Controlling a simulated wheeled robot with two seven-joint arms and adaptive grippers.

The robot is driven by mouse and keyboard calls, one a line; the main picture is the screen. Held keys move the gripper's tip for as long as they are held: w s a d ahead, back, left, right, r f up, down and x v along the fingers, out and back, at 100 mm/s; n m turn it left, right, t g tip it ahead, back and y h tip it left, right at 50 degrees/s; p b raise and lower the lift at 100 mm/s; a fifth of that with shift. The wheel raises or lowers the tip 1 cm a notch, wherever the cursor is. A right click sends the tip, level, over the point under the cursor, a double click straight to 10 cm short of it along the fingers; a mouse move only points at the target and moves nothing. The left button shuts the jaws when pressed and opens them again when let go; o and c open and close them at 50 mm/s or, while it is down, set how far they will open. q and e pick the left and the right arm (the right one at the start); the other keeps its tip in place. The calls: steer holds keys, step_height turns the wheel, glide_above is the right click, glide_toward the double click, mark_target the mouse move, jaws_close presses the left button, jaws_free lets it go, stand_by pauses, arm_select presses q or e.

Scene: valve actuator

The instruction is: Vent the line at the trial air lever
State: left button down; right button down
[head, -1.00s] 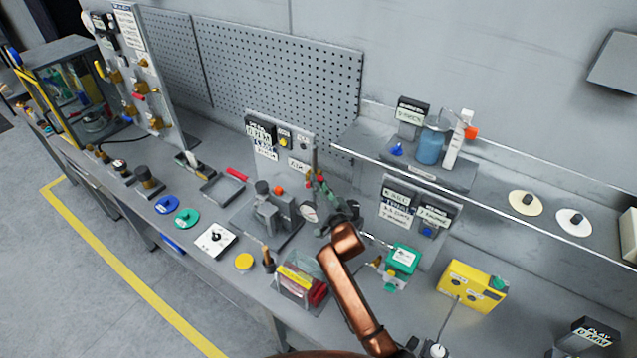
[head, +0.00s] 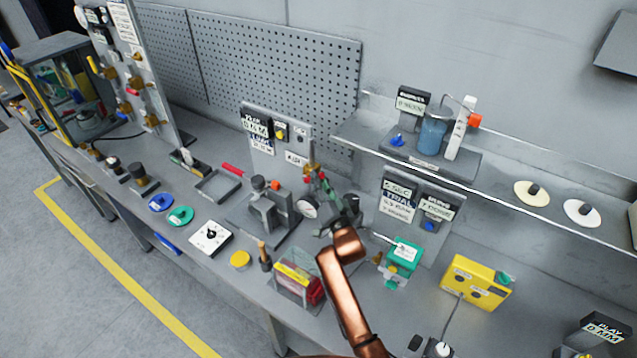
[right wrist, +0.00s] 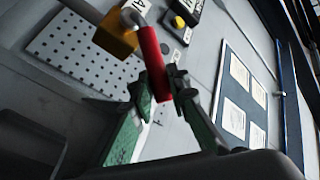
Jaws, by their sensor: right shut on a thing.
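A red lever (right wrist: 152,62) on a brass valve body (right wrist: 116,36) shows in the right wrist view. My right gripper (right wrist: 166,88) is shut on the lever's free end, with its green fingers on either side of it. In the head view my right gripper (head: 322,184) is beside the upright panel (head: 297,128) with the yellow button, near its lower right corner. There the fingers largely hide the lever. My left gripper is not in view.
A round gauge (head: 309,210) and a grey vise-like fixture (head: 263,209) stand close left of my right gripper. A second labelled panel (head: 402,224) and a green-topped device (head: 404,254) are to its right. A shelf (head: 482,192) runs behind at the right.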

steer(key=shift+d+f+m+t+b, duration=0.3)
steer(key=shift+f+m+b, duration=0.1)
steer(key=shift+f+b, duration=0.25)
steer(key=c, duration=2.3)
jaws_free()
steer(key=o, duration=0.5)
steer(key=shift+w+a, duration=0.1)
steer(key=shift+w, duration=0.2)
steer(key=shift+c, duration=0.2)
steer(key=shift+s+r, duration=0.2)
steer(key=v, duration=1.2)
